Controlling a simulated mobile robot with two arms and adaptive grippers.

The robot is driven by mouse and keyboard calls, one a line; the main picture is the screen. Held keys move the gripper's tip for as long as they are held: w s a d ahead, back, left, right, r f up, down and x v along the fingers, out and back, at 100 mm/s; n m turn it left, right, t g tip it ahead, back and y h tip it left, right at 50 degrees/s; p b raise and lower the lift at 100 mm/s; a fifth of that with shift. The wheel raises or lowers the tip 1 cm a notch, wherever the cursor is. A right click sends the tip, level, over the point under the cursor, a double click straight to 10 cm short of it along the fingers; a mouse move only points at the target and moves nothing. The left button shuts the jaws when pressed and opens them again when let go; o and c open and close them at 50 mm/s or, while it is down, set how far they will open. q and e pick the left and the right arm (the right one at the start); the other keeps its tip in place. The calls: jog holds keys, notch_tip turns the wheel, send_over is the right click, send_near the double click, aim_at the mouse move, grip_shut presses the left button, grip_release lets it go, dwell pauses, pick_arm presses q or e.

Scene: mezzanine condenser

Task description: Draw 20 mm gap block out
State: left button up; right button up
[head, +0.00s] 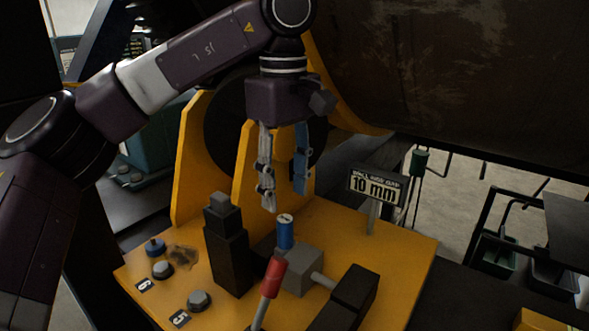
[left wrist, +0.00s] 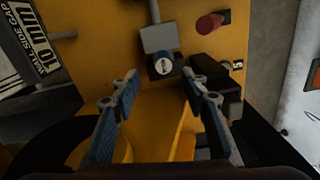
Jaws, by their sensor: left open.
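A small blue cylinder (head: 285,233) with a pale, marked top stands upright on the yellow plate, by a grey block (head: 302,268). Its marking is too small to read, so I cannot tell if it belongs to the 20 mm gap block. My left gripper (head: 284,200) is open and empty, its fingers pointing down just above the cylinder. In the left wrist view the cylinder's round top (left wrist: 163,65) lies just beyond and between the open fingertips (left wrist: 159,80). The cylinder's lower part is hidden there. My right gripper is not in view.
A black stepped block (head: 228,250) stands left of the cylinder. A red-handled lever (head: 271,279) rises in front; a black block (head: 355,288) is at right. A "10 mm" sign (head: 376,190) stands behind right. Bolts (head: 198,300) sit front left. Yellow uprights (head: 192,160) and a large drum (head: 460,75) are behind.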

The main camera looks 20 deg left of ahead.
aim_at(285, 218)
pick_arm(q)
jog(key=shift+f, duration=0.4)
jog(key=f, duration=0.1)
jog(key=s+f, duration=0.1)
jog(key=shift+s+f, duration=0.15)
jog(key=shift+f, duration=0.2)
jog(key=f, duration=0.3)
jog(key=shift+w+p, duration=0.35)
jog(key=shift+p, duration=0.05)
jog(key=shift+s+f, duration=0.1)
jog(key=shift+f, duration=0.35)
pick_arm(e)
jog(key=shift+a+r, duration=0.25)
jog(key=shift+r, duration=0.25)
pick_arm(q)
grip_shut()
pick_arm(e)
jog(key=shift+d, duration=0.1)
pick_arm(q)
jog(key=shift+r, duration=0.1)
